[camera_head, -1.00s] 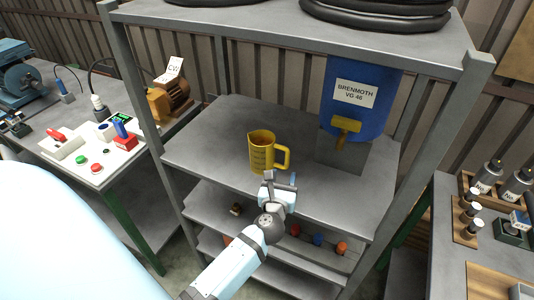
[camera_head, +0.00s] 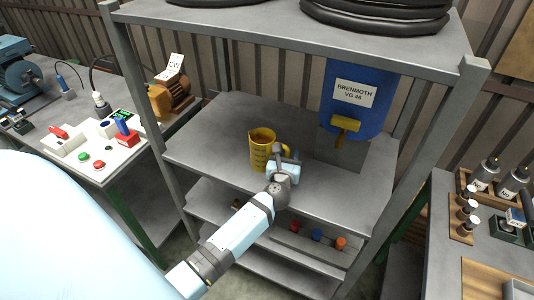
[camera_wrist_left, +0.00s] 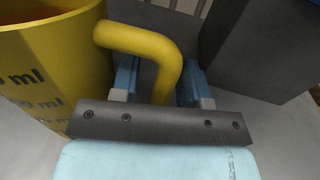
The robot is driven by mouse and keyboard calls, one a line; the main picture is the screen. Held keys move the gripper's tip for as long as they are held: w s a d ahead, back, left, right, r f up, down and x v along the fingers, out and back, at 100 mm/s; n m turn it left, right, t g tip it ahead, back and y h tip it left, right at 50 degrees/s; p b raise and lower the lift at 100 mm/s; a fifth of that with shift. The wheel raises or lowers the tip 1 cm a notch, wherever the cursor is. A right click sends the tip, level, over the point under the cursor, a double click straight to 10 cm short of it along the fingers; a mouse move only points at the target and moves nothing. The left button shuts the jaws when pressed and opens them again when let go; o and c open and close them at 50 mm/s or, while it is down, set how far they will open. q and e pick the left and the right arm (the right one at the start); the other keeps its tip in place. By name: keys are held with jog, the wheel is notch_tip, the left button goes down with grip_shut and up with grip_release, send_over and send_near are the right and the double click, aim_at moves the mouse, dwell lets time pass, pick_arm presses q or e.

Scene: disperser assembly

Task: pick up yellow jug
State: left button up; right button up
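The yellow jug (camera_head: 262,150) stands upright on the grey shelf (camera_head: 215,135), with dark markings on its side and its handle to the right. My left gripper (camera_head: 286,155) is at the handle. In the left wrist view the jug (camera_wrist_left: 50,60) fills the left side, and its handle (camera_wrist_left: 145,45) comes down between the two blue fingers of my left gripper (camera_wrist_left: 155,85). The fingers are open, with a gap visible on the right side of the handle. My right gripper is not in view.
A blue drum (camera_head: 358,100) labelled BRENMOTH VG 46, with a yellow tap (camera_head: 345,127), stands behind and right of the jug. Shelf posts rise at both sides. Black hoses (camera_head: 375,15) lie on the top shelf. Workbenches stand left and right.

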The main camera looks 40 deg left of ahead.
pick_arm(q)
grip_shut()
jog(key=shift+r, duration=0.1)
